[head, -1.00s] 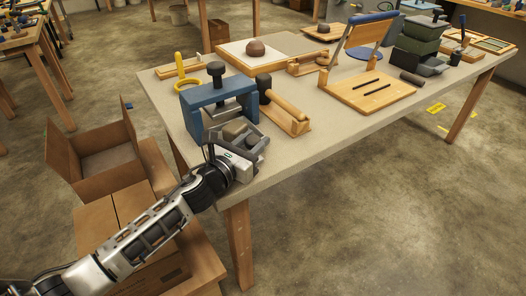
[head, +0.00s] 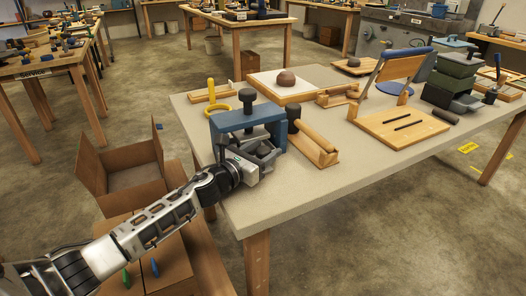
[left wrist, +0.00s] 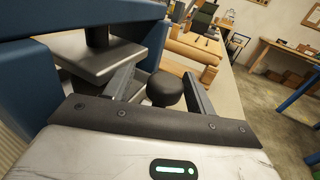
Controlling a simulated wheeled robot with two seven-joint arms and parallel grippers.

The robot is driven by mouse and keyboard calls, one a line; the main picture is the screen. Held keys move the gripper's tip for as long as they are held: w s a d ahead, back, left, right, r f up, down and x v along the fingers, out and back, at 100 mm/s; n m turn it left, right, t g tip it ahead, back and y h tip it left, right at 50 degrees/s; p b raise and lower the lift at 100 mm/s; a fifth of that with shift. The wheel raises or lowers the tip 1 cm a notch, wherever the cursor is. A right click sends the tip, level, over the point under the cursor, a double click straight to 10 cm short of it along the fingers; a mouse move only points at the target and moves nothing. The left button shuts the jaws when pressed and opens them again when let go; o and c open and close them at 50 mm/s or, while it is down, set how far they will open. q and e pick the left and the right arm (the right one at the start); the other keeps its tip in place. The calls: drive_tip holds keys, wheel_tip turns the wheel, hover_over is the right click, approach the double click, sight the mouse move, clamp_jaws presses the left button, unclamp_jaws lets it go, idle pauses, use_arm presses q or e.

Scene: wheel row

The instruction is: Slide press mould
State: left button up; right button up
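The blue press (head: 246,123) with its black screw knob stands at the near left corner of the table. In the left wrist view its blue frame (left wrist: 38,88) and grey pressing plate (left wrist: 98,62) fill the upper left. My left gripper (head: 262,156) is at the press's front, fingers pointing toward it. In the left wrist view the fingers (left wrist: 162,92) are apart, with a dark round knob (left wrist: 165,88) showing between them and gaps at its sides. I cannot tell whether this knob belongs to the mould. The mould is not clearly visible. My right gripper is out of view.
A wooden piece with a roller (head: 313,145) stands right of the press. A yellow ring-handled tool (head: 219,108) is behind it. An open cardboard box (head: 120,170) is on the left. The table's front strip is clear.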

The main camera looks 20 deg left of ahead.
use_arm(q)
drive_tip(key=b+v, duration=0.1)
drive_tip(key=v, duration=1.5)
